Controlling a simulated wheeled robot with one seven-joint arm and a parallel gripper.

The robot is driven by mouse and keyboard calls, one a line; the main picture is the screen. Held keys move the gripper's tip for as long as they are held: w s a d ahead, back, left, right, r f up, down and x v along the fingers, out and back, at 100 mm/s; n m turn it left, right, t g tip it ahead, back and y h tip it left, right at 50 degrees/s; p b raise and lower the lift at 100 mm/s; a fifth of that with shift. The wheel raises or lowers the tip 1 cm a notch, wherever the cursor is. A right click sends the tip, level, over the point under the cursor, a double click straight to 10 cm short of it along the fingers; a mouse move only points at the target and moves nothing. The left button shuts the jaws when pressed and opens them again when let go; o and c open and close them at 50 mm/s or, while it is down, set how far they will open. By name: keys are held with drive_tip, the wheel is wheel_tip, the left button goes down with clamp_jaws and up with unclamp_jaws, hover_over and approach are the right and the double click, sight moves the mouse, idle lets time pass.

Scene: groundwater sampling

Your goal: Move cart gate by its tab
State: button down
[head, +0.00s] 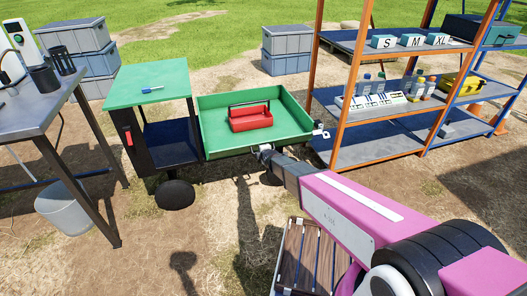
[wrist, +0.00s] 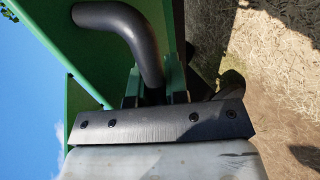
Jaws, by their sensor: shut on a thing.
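The cart has a green tray (head: 212,103) with raised green walls. The gate appears to be the green front wall (head: 228,146), which stands up along the tray's near side. My gripper (head: 264,152) is at the middle of this wall, low on its outer face. In the wrist view my gripper (wrist: 155,98) is shut on the tab (wrist: 148,50), a dark, thick, curved bar beside green panels (wrist: 90,60). The bar's lower end is between the fingers. In the head view the tab is mostly hidden by my gripper.
A red toolbox (head: 250,117) sits in the tray. A small metal latch-like part (head: 320,132) is at the tray's right front corner. An orange-framed shelf (head: 342,90) stands close on the right. A slatted wooden crate (head: 300,255) is below my arm. Ground left of it is clear.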

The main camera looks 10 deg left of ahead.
drive_tip(key=w+r+g, duration=0.1)
drive_tip(key=a+r+g+h, duration=0.1)
drive_tip(key=shift+w+g+h, duration=0.3)
drive_tip(key=shift+w+g, duration=0.05)
drive_tip(key=shift+g, duration=0.05)
idle(0.3)
drive_tip(key=shift+w+a+r, duration=0.1)
drive_tip(key=shift+w+r, duration=0.05)
drive_tip(key=shift+r, duration=0.1)
idle(1.4)
drive_tip(key=c, duration=1.1)
unclamp_jaws()
drive_tip(key=shift+r, duration=0.1)
drive_tip(key=shift+s+d+r, duration=0.2)
drive_tip(key=shift+s+r, duration=0.1)
drive_tip(key=shift+r, duration=0.35)
drive_tip(key=shift+s+d+r, duration=0.15)
drive_tip(key=shift+s+r, duration=0.15)
drive_tip(key=shift+r, duration=0.3)
drive_tip(key=shift+s+d+r, duration=0.3)
drive_tip(key=shift+s+r, duration=0.15)
drive_tip(key=shift+r, duration=1)
drive_tip(key=shift+s+d+r, duration=0.25)
drive_tip(key=shift+s+r, duration=0.25)
drive_tip(key=shift+r, duration=0.95)
drive_tip(key=shift+s+d+r, duration=0.3)
drive_tip(key=shift+s+r, duration=0.15)
drive_tip(key=shift+r, duration=1)
